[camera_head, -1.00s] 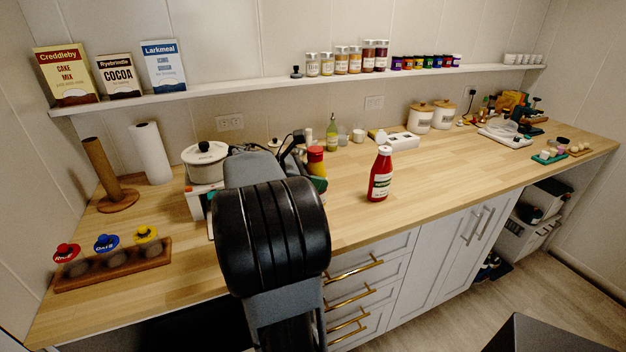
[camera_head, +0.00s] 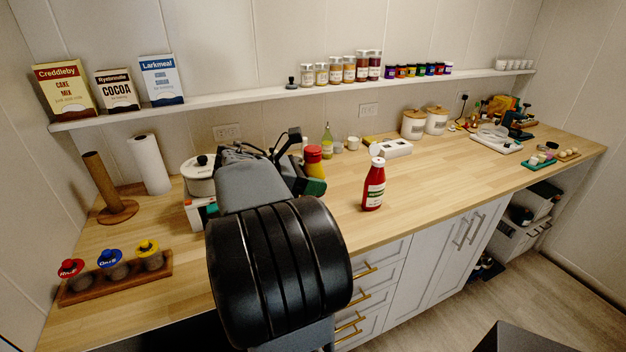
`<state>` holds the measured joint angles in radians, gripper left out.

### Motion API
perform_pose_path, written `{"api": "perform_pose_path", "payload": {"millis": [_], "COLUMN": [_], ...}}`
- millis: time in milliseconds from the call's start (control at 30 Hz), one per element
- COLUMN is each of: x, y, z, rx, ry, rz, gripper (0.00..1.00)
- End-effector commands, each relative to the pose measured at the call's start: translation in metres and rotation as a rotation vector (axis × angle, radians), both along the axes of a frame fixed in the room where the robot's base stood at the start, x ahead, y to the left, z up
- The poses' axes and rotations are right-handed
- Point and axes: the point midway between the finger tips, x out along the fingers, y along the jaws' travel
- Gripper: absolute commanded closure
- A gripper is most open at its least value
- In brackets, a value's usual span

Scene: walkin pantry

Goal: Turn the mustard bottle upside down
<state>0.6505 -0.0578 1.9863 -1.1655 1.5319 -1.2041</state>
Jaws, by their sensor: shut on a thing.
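A red bottle with a white label (camera_head: 373,186) stands upright to the right on the wooden counter (camera_head: 460,175). A green-yellow bottle (camera_head: 327,140) and small jars stand behind. A white pot (camera_head: 199,180) is to the left. The counter's right-hand middle is clear.

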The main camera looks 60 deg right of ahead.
Motion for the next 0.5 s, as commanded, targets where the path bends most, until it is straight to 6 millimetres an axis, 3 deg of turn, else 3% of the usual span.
{"api": "perform_pose_path", "payload": {"millis": [500], "x": [0.0], "y": [0.0], "z": [0.048], "rx": [-0.001], "ry": [0.0], "rz": [0.0], "gripper": [0.82]}}
